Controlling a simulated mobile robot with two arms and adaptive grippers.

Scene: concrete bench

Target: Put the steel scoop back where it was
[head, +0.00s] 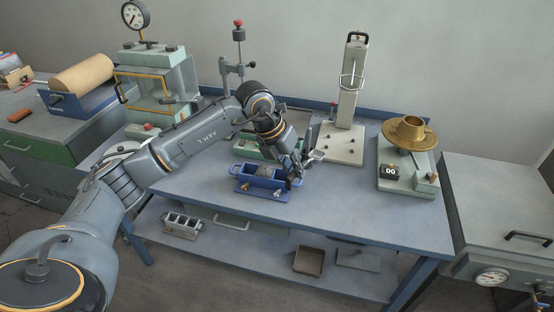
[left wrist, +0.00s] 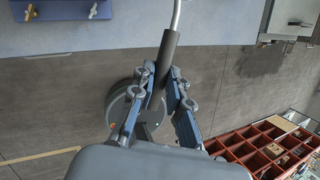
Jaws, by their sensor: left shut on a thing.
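The steel scoop shows in the left wrist view as a dark grey handle (left wrist: 168,55) with a bright bent metal shank running out of the top edge. Its bowl is outside that view. My left gripper (left wrist: 160,82) is shut on the handle, one finger on each side. In the head view my left gripper (head: 297,173) is over the blue bench (head: 340,205), just right of the blue mould (head: 262,192). The scoop is hard to make out there against the fingers. My right gripper is not in view.
A green scale with a brass pan (head: 408,133) stands on the bench's right end. A tall pale stand (head: 347,100) is behind the gripper. A green mould (head: 252,150) lies behind the blue one. The bench's front right is clear. A brown tray (head: 309,261) is on the lower shelf.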

